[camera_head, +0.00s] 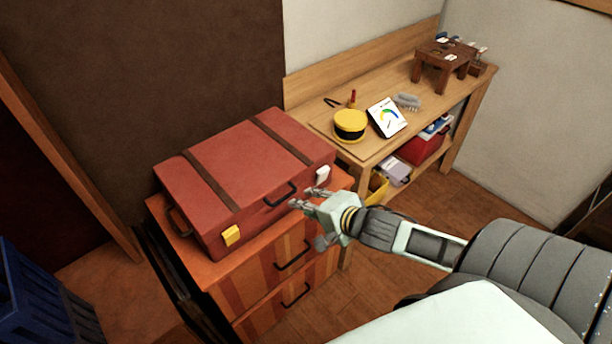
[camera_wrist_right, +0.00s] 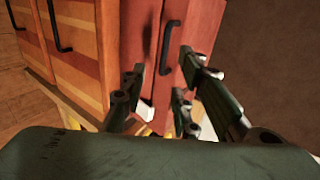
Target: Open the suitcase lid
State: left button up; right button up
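The red suitcase (camera_head: 235,165) lies flat on a wooden dresser with its lid (camera_head: 250,150) down. Two brown straps cross the lid. A yellow latch (camera_head: 231,235) and a white latch (camera_head: 323,174) sit on its front side, with a dark handle (camera_head: 280,195) between them. My right gripper (camera_head: 308,199) is open and empty, in front of the suitcase near the white latch. In the right wrist view the open fingers (camera_wrist_right: 165,90) point toward the suitcase front (camera_wrist_right: 195,35), and the white latch (camera_wrist_right: 145,111) shows between them; contact cannot be told. My left gripper is not in view.
The striped dresser (camera_head: 265,280) with dark drawer handles stands under the suitcase. A blue crate (camera_head: 40,305) is at lower left. The floor at right is clear.

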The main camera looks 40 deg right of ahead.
aim_at(285, 197)
jog(key=b+x, duration=0.2)
jog(key=x, duration=0.1)
jog(key=b+x, duration=0.2)
jog(key=x, duration=0.2)
jog(key=b+x, duration=0.3)
jog(key=shift+w+a+r, duration=0.15)
jog(key=shift+w+a, duration=0.15)
jog(key=shift+w, duration=0.05)
jog(key=shift+w+f, duration=0.2)
jog(key=shift+w, duration=0.1)
jog(key=c, duration=0.5)
grip_shut()
